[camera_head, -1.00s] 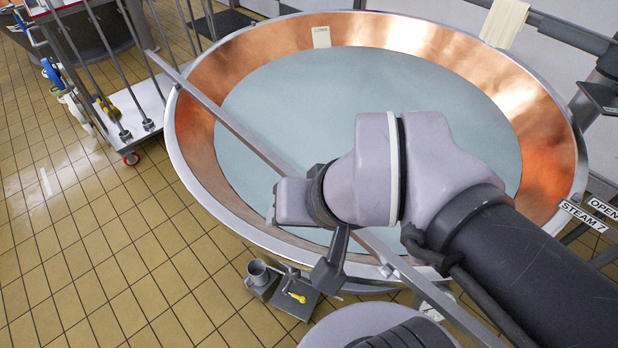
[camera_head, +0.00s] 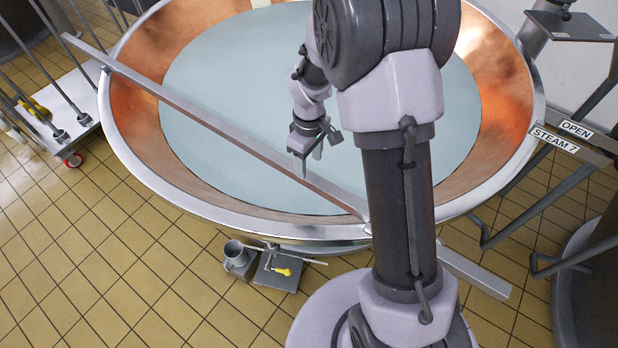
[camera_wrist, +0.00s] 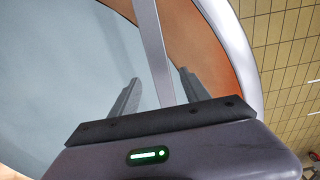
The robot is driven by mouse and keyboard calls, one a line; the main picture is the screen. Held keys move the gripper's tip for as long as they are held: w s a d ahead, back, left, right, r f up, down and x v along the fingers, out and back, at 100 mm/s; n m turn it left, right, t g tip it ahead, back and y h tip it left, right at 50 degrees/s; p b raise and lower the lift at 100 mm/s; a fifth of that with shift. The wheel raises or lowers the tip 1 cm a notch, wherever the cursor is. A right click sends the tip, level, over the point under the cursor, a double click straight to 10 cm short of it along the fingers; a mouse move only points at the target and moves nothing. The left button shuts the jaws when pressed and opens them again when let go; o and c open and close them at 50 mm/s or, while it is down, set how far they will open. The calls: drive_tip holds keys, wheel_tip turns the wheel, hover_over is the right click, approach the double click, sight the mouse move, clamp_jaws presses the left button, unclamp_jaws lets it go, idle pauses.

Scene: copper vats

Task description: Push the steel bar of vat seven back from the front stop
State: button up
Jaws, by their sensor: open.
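The steel bar (camera_head: 200,118) lies slantwise across the copper vat (camera_head: 128,112), resting on the rim at the left and at the front. Its near end juts out past the front rim, partly hidden by my arm. My gripper (camera_head: 311,163) is open, pointing down over the vat, with one finger overlapping the bar in the head view. In the wrist view the bar (camera_wrist: 150,40) runs between the two fingers of my gripper (camera_wrist: 160,78); I cannot tell whether they touch it. The front stop is not clearly seen; the rim there is partly behind my arm.
Pale liquid (camera_head: 230,70) fills the vat. A jug (camera_head: 236,254) and a small plate with a yellow handle (camera_head: 282,271) are below the front rim. A white trolley (camera_head: 52,120) stands at left.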

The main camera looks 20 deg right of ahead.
sight(309, 176)
wheel_tip(309, 176, down, 7)
drive_tip(key=shift+b, duration=1.15)
clamp_jaws()
idle(0.4)
